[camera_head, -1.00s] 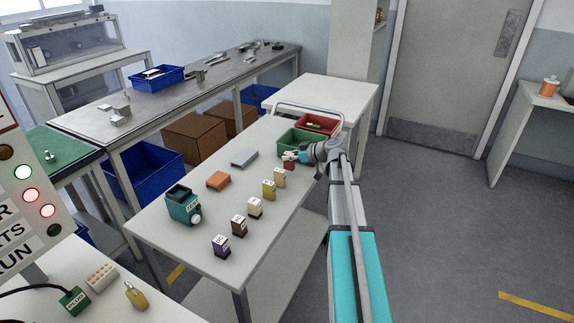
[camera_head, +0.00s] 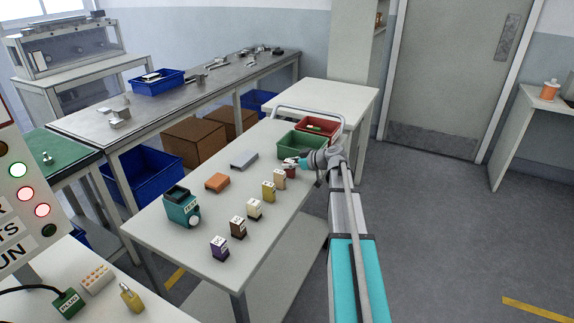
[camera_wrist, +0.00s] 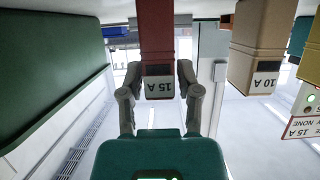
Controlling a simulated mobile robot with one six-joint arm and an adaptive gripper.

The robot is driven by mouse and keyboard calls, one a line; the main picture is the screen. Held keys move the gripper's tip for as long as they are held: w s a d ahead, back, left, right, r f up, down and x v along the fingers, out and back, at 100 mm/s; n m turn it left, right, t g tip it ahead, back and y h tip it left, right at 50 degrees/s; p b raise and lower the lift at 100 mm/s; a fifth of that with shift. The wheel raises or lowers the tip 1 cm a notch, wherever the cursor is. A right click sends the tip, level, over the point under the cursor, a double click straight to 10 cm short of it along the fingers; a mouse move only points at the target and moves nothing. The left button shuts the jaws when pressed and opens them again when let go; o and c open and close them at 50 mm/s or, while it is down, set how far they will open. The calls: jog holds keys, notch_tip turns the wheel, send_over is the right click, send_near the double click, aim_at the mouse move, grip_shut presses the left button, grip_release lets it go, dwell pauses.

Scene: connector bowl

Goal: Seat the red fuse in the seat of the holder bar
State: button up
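The red fuse (camera_head: 291,173) stands at the far end of a row of fuses on the white table, partly hidden by my gripper (camera_head: 303,163). In the wrist view the red fuse (camera_wrist: 156,40) carries a "15 A" label and lies between the two fingertips of my gripper (camera_wrist: 158,80). The fingers are drawn in close against both its sides and look shut on it. I cannot clearly identify the holder bar or its seat; a grey block (camera_head: 244,160) and an orange block (camera_head: 217,182) lie on the table.
A tan "10 A" fuse (camera_wrist: 258,50) stands close beside the red one; yellow (camera_head: 268,191), cream, brown and purple (camera_head: 219,248) ones follow. A green bin (camera_head: 302,147) is close behind my gripper, with a red bin (camera_head: 318,127) beyond. A teal tester (camera_head: 181,207) stands at the left.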

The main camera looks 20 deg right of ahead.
jog(key=shift+o, duration=0.6)
jog(key=p+v, duration=0.5)
jog(key=v, duration=0.9)
jog(key=shift+w+f, duration=0.1)
dwell(0.3)
